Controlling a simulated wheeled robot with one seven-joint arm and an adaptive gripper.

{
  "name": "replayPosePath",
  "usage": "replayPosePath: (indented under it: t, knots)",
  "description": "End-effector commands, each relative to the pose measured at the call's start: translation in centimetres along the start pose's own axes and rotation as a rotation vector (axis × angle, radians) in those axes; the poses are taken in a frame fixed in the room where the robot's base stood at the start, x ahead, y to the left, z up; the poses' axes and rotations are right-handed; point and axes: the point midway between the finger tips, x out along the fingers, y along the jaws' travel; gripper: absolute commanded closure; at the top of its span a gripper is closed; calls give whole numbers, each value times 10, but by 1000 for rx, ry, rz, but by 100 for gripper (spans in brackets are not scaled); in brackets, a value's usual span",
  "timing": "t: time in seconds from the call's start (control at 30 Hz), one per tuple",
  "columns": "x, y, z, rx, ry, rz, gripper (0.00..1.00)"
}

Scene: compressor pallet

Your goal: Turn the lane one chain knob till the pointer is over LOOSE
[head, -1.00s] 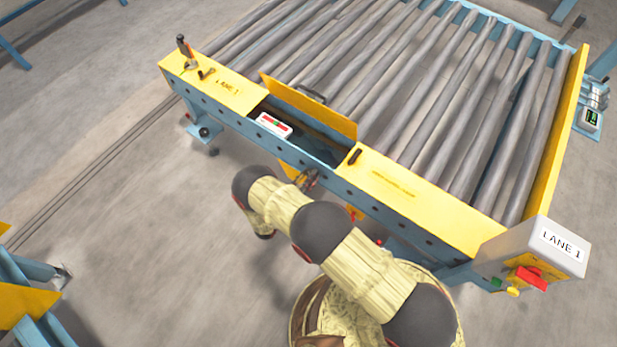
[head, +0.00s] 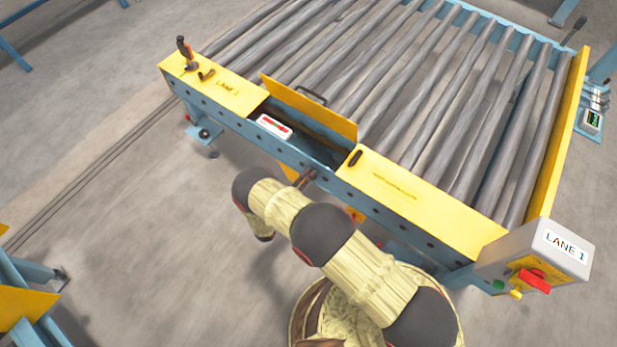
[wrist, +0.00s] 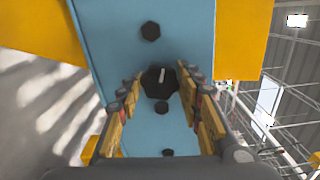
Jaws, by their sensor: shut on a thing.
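The chain knob (wrist: 158,84) is black with a pale pointer line, on the blue side rail (wrist: 185,30) in the wrist view. The line points nearly straight up in that picture. My gripper (wrist: 161,94) has its yellow-and-dark fingers on the left and right of the knob, shut on it. No LOOSE lettering is readable. In the head view my arm reaches to the near side of the lane one conveyor (head: 410,200); the knob is not made out there.
A yellow cover stands open (head: 310,105) over a bay holding a white gauge (head: 274,126) with red and green marks. A screwdriver-like tool (head: 185,52) stands on the left yellow plate. The LANE 1 control box (head: 535,260) is at the right.

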Motion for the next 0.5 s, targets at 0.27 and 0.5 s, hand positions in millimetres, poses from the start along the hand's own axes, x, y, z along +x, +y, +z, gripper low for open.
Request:
replayPosePath:
  t: [0.27,0.5]
  knots:
    - [0,1,1,-183,-3,2,90]
    - [0,1,2,-271,-3,2,90]
